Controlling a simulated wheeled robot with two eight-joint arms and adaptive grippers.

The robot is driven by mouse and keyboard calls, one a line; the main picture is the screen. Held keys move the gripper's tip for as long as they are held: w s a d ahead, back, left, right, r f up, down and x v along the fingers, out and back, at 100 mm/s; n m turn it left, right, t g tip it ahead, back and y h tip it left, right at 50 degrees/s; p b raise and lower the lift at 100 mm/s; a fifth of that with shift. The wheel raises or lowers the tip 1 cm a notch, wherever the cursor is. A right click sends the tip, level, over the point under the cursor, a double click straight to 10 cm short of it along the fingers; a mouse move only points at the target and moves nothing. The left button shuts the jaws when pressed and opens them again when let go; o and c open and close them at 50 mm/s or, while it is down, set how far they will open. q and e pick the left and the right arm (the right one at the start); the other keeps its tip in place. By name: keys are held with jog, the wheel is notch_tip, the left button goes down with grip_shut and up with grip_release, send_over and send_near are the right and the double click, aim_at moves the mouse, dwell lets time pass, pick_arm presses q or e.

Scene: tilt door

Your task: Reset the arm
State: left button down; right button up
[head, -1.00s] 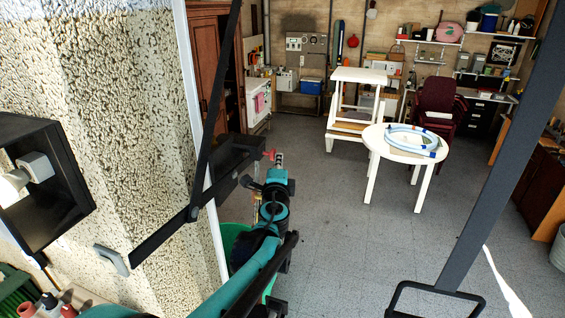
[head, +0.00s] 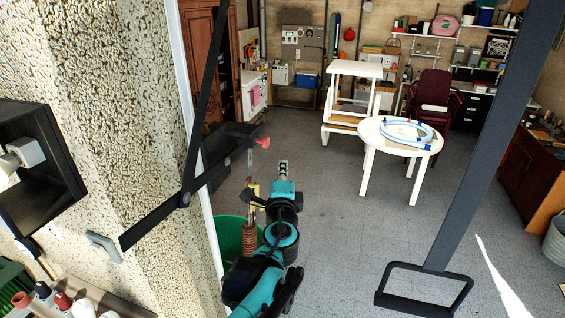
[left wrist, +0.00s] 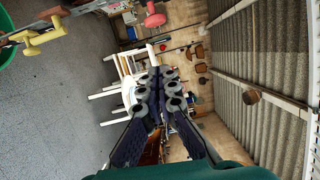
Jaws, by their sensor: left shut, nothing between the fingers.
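My left gripper (head: 283,168) is in the middle of the head view, at the end of my teal and black arm, pointing away into the garage. In the left wrist view its dark fingers (left wrist: 165,88) are together, with nothing between them. The gripper is clear of the dark door bars: a black jointed link (head: 200,125) lies to its left and a grey bar (head: 490,150) to its right. The grey bar ends in a black loop handle (head: 424,290). My right gripper is not in view.
A pipe with a yellow valve (head: 251,190) and a green tub (head: 230,237) stand close left of my arm. A rough wall (head: 110,110) fills the left. A white round table (head: 370,138) stands farther back. The grey floor (head: 340,235) right of my arm is open.

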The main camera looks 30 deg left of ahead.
pick_arm(q)
jog(key=s+d+f+n+g+h+b, duration=0.1)
jog(key=s+f+n+g+b, duration=0.15)
jog(key=f+b, duration=0.55)
jog(key=s+d+f+n+g+h+b, duration=0.15)
jog(key=s+f+n+b, duration=0.25)
jog(key=f, duration=0.8)
jog(key=s+d+f+n+g+b, duration=0.1)
jog(key=s+d+f+n+b, duration=0.15)
jog(key=f+b, duration=0.5)
jog(key=s+d+f+n+g+h+b, duration=0.1)
jog(key=s+d+f+h+b, duration=0.1)
jog(key=f, duration=0.5)
jog(key=s+d+f+n+g+h+b, duration=0.1)
jog(key=s+d+f+h+b, duration=0.1)
jog(key=s+d+f+b, duration=0.2)
jog(key=s+d+f+n+g+h+b, duration=0.1)
jog(key=s+d+f+h+b, duration=0.2)
jog(key=d+f, duration=0.4)
notch_tip(320, 180, down, 6)
jog(key=shift+s+r+n+g+b, duration=0.25)
jog(key=shift+s+n+g+b, duration=0.1)
jog(key=shift+s, duration=0.1)
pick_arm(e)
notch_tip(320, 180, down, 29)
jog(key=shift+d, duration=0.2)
